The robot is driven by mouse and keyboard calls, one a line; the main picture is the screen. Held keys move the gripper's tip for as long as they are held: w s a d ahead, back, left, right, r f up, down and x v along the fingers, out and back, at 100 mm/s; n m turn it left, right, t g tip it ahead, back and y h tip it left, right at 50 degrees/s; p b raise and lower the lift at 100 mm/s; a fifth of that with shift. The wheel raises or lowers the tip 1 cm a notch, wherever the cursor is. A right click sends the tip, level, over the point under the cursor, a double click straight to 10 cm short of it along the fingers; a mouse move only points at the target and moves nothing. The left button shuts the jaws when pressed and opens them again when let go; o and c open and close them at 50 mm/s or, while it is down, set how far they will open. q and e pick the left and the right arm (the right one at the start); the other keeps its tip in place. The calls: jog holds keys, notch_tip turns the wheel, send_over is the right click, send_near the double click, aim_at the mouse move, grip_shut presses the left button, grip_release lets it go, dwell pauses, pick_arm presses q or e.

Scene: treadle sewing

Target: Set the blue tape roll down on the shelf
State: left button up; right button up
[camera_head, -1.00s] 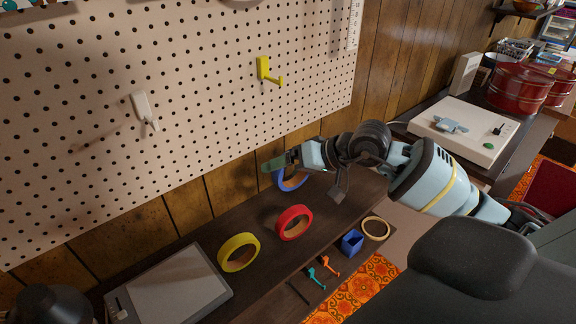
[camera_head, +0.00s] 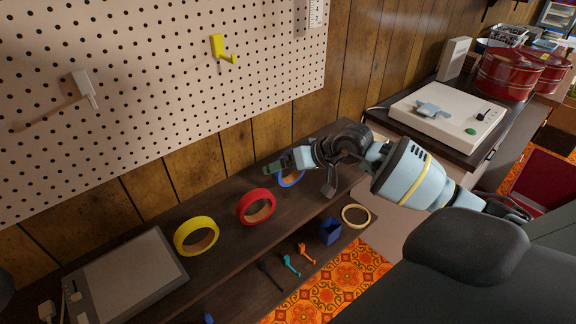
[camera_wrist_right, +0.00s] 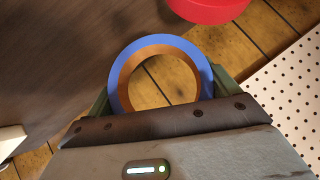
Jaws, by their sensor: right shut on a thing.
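The blue tape roll (camera_head: 291,181) is held by my right gripper (camera_head: 290,161), over the dark wooden shelf (camera_head: 222,256) in the head view. The right wrist view shows the blue roll (camera_wrist_right: 118,75), with its brown inner ring, between the two fingers of the shut right gripper (camera_wrist_right: 160,92). The gripper hides the roll's upper part in the head view. I cannot tell whether its lower edge touches the shelf. My left gripper is not in view.
A red tape roll (camera_head: 242,207) stands left of the blue one, with a yellow roll (camera_head: 181,236) further left. The pegboard (camera_head: 150,130) rises behind.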

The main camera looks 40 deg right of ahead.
aim_at(288, 178)
jog(key=shift+f, duration=0.1)
jog(key=shift+f, duration=0.2)
jog(key=shift+f+b, duration=0.6)
jog(key=shift+f, duration=1.65)
pick_arm(q)
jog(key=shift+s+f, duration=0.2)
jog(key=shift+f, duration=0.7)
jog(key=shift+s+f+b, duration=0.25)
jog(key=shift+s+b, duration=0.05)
jog(key=shift+b, duration=0.1)
pick_arm(e)
jog(key=shift+f, duration=0.25)
jog(key=o, duration=0.8)
jog(key=shift+c, duration=0.2)
